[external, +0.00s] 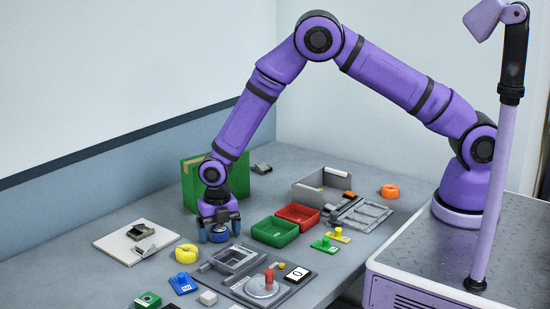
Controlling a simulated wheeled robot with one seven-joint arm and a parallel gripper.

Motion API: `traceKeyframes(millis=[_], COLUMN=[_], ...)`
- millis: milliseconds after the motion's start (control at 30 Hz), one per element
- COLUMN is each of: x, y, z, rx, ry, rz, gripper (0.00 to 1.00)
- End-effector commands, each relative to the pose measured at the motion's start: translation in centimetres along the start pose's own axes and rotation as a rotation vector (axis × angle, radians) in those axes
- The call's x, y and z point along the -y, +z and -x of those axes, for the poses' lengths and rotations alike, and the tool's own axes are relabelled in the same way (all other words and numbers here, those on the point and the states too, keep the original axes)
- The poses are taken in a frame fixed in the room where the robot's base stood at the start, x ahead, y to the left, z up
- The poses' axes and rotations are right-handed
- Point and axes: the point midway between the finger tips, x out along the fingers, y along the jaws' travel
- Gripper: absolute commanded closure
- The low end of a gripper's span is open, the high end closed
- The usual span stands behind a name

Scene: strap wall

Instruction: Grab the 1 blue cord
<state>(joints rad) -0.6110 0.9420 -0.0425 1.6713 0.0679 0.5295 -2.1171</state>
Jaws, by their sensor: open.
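My gripper (219,231) points down near the left middle of the table in the external view. Its jaws are open. A small round blue coil (219,237), which looks like the blue cord, sits low between the two fingers and is partly hidden by them. I cannot tell whether the fingers touch it. It seems to rest on the table.
A yellow coil (187,254) and a blue knobbed block (183,284) lie nearby. A grey square frame (236,261) and a green tray (275,232) stand to the right. A green box (190,182) stands behind. A white board (115,243) lies left.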

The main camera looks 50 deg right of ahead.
Motion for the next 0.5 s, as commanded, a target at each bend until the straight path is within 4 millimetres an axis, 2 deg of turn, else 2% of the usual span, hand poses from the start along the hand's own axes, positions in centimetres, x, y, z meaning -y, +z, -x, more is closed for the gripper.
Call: traceKeyframes(millis=[233,267,467,500], x=[0.01,0.01,0.02,0.02], y=[0.03,0.03,0.03,0.03], z=[-0.17,-0.17,-0.16,-0.16], rx=[0.000,0.000,0.000,0.000], ry=[0.000,0.000,0.000,0.000], rz=[-0.001,-0.001,-0.001,-0.001], gripper=[0.14,0.18,0.64,0.68])
